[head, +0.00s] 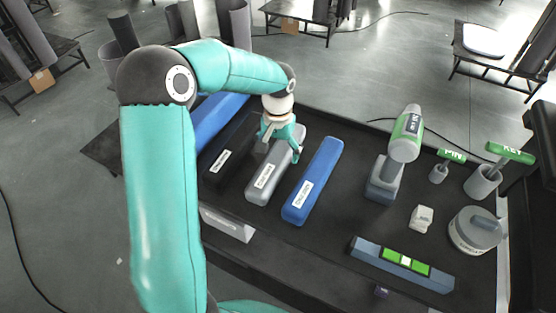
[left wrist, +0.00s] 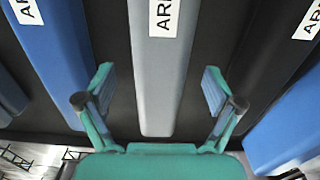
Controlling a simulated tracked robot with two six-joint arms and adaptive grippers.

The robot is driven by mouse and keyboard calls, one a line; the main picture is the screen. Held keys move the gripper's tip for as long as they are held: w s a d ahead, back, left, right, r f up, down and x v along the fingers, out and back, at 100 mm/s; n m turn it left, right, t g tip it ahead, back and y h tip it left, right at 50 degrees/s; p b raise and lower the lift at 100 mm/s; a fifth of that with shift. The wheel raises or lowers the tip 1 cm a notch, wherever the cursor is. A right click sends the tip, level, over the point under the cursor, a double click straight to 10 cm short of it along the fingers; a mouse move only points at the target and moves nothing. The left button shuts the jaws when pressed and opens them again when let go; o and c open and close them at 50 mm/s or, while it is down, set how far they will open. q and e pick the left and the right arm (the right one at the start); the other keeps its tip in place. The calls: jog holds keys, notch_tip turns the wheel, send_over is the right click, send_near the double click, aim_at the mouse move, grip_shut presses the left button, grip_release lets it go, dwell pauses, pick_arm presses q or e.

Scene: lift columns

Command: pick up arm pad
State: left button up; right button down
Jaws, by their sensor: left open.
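Several long pads lie side by side on the dark tabletop. The grey pad (head: 269,172) has a white label; in the left wrist view this grey pad (left wrist: 156,75) runs up the middle, and its label starts with "AR". A black pad (head: 231,153) lies to its left and a blue pad (head: 315,180) to its right, both labelled. My left gripper (head: 281,143) is open over the far part of the grey pad. In the left wrist view its fingers (left wrist: 158,85) stand apart on either side of the grey pad, with nothing between them gripped. My right gripper is out of view.
Another blue pad (head: 217,118) lies at the left. To the right stand a green-and-white drill-like tool (head: 407,134), PIN and KEY tools (head: 452,156) in cups, a round grey container (head: 476,230) and a blue level-like bar (head: 402,265). Bare tabletop lies between.

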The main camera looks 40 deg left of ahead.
pick_arm(q)
jog(key=shift+f, duration=2)
jog(key=shift+w, duration=0.1)
jog(key=c, duration=1.6)
jog(key=shift+r, duration=0.2)
notch_tip(320, 180, up, 15)
notch_tip(320, 180, up, 6)
jog(key=f+p, duration=0.1)
jog(key=p, duration=0.1)
send_over(278, 154)
notch_tip(278, 154, up, 3)
jog(key=shift+r+p, duration=0.1)
jog(key=shift+p, duration=1)
